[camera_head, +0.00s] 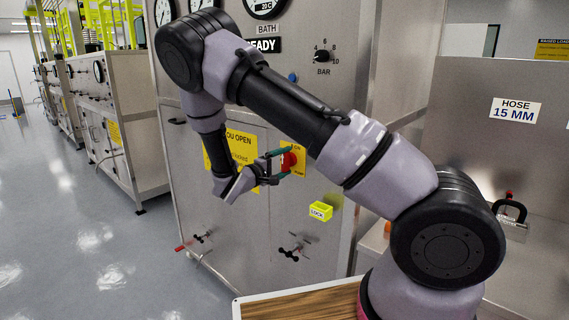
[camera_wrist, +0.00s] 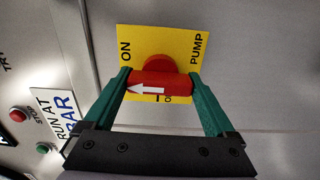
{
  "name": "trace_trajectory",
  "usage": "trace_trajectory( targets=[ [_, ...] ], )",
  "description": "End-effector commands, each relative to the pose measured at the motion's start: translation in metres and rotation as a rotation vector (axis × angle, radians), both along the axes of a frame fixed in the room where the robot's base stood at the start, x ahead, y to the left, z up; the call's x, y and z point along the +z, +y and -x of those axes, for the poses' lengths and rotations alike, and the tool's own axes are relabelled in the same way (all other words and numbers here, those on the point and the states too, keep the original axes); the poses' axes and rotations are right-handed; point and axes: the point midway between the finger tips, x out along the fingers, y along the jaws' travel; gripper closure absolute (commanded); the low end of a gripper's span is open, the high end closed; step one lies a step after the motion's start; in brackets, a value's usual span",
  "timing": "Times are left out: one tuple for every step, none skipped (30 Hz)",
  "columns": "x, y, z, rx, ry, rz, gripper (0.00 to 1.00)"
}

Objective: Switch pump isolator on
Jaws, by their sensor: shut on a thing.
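The pump isolator is a red rotary handle (camera_head: 289,160) on a yellow plate (camera_head: 301,155), mounted on the steel cabinet front. In the wrist view the red handle (camera_wrist: 176,78) lies between the two green fingers of my gripper (camera_wrist: 160,83), which is shut on it. A white arrow on the handle points left in that view, toward the plate edge (camera_wrist: 127,35) that carries the word ON. PUMP is printed at the opposite edge. Part of the lettering below the handle is hidden. In the head view my gripper (camera_head: 286,162) reaches the handle from the left.
A yellow LOCK block (camera_head: 320,211) sits on the cabinet below the isolator. A BAR dial (camera_head: 322,56) and blue button (camera_head: 293,77) are above. A padlock-like item (camera_head: 513,210) stands at right. Red (camera_wrist: 18,115) and green buttons (camera_wrist: 43,148) show at left in the wrist view.

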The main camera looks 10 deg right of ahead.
Motion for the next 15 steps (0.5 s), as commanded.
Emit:
trace_trajectory(
  targets=[
    [-0.0011, 0.0004, 0.0009, -0.001, 0.0, -0.002, 0.65],
    [-0.0011, 0.0004, 0.0009, -0.001, 0.0, -0.002, 0.65],
    [-0.0012, 0.0004, 0.0009, -0.001, 0.0, -0.002, 0.65],
    [-0.0012, 0.0004, 0.0009, -0.001, 0.0, -0.002, 0.65],
    [-0.0012, 0.0004, 0.0009, -0.001, 0.0, -0.002, 0.65],
    [-0.0012, 0.0004, 0.0009, -0.001, 0.0, -0.002, 0.65],
    [-0.0012, 0.0004, 0.0009, -0.001, 0.0, -0.002, 0.06],
    [-0.0012, 0.0006, 0.0009, 0.0, 0.0, -0.002, 0.0],
    [-0.0012, 0.0005, 0.0008, 0.0, 0.0, -0.002, 0.0],
    [-0.0011, 0.0005, 0.0007, 0.0, 0.0, -0.002, 0.0],
    [-0.001, 0.0005, 0.0007, 0.0, 0.0, -0.002, 0.0],
    [-0.0009, 0.0004, 0.0006, 0.0, 0.0, -0.002, 0.0],
    [-0.0008, 0.0004, 0.0005, 0.0, 0.0, -0.002, 0.0],
    [-0.0007, 0.0005, 0.0006, 0.0, 0.0, -0.001, 0.0],
    [-0.0007, 0.0011, 0.0009, 0.0, 0.0, -0.001, 0.0]
  ],
)
